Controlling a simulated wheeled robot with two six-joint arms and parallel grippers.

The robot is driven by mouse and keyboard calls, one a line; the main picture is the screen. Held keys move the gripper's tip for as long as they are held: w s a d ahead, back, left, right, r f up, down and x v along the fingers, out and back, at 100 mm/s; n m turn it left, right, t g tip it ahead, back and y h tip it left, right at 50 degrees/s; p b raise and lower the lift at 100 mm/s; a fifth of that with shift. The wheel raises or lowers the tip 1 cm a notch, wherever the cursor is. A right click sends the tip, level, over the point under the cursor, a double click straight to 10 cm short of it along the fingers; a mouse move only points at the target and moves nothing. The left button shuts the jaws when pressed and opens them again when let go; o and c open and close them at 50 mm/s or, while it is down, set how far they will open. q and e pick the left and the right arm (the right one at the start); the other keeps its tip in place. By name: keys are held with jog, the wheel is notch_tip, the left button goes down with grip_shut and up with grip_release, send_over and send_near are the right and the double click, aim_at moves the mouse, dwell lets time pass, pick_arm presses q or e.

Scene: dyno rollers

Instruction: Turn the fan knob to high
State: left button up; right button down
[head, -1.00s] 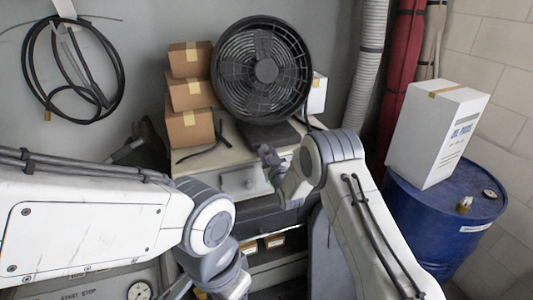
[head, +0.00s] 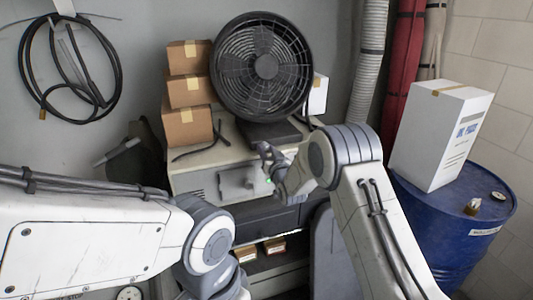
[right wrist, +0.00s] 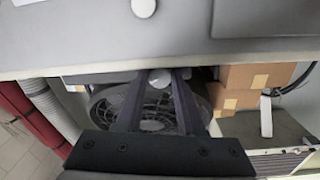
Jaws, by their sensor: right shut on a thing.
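The black round fan (head: 262,68) stands on top of a pale cabinet (head: 215,157) with a grey control panel (head: 237,184) on its front. My right gripper (head: 268,155) is at the cabinet's top front edge, just right of the panel. In the right wrist view, my right gripper (right wrist: 158,82) is shut on a small pale round knob (right wrist: 158,76) between its fingertips. A second round knob (right wrist: 143,8) shows apart from the fingers, on the grey surface. The gripper hides the held knob in the head view. My left arm comes in at lower left; its gripper is out of frame.
Cardboard boxes (head: 188,92) are stacked left of the fan, and a black cable lies before them. A blue drum (head: 460,225) with a white box (head: 440,135) stands at right. A hose (head: 368,62) runs up the wall.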

jog(key=c, duration=0.5)
grip_release()
jog(key=shift+s, duration=0.1)
jog(key=b+v, duration=0.4)
jog(key=v, duration=0.6)
jog(key=shift+s, duration=0.15)
